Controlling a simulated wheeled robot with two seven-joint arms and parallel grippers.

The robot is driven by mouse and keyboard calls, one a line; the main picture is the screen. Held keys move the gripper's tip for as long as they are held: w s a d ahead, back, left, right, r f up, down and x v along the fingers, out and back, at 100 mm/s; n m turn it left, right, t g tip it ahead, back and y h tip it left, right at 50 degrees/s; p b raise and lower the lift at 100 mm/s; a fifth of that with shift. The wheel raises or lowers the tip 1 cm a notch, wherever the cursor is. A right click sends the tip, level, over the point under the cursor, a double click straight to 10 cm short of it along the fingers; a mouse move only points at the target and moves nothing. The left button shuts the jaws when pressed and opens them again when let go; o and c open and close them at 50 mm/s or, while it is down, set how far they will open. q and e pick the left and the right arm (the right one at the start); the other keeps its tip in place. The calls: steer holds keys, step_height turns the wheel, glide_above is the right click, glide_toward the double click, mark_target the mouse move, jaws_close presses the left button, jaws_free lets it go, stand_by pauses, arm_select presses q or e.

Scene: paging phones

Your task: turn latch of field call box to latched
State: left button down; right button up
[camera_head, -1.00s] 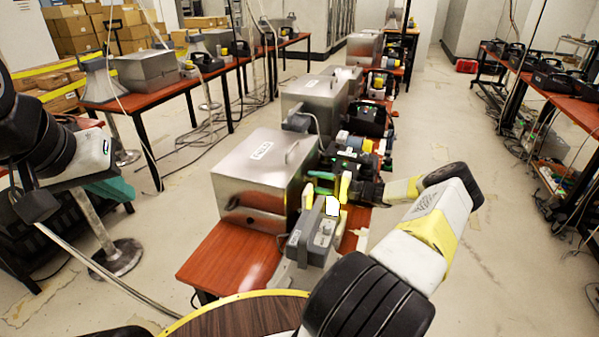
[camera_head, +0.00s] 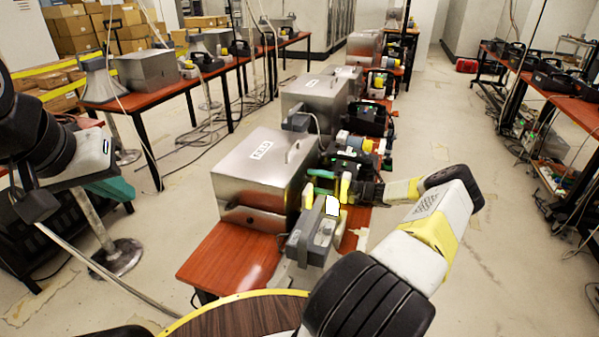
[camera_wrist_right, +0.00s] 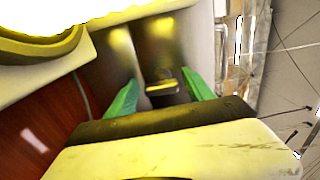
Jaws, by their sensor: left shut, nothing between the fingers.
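The field call box seems to be the small grey case with a raised handle (camera_head: 315,238) on the near table; its far side is hidden in the head view. In the right wrist view, a small dark latch with a pale edge (camera_wrist_right: 161,88) shows on a grey face. My right gripper (camera_wrist_right: 160,97) has its two green fingers apart, one on each side of the latch, with gaps visible. My left gripper (camera_head: 110,189), teal-tipped, is shut and empty at the far left, away from the table.
A large silver metal box (camera_head: 262,178) stands left of the case on the red-brown table (camera_head: 228,262). Dark devices with coloured parts (camera_head: 352,150) crowd behind the case. A bare table patch lies at the front left. Open floor (camera_head: 500,260) lies to the right.

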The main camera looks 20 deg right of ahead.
stand_by(0.3)
steer(key=v, duration=0.7)
steer(key=shift+s+d, duration=0.25)
steer(key=shift+d, duration=0.05)
steer(key=shift+d, duration=0.1)
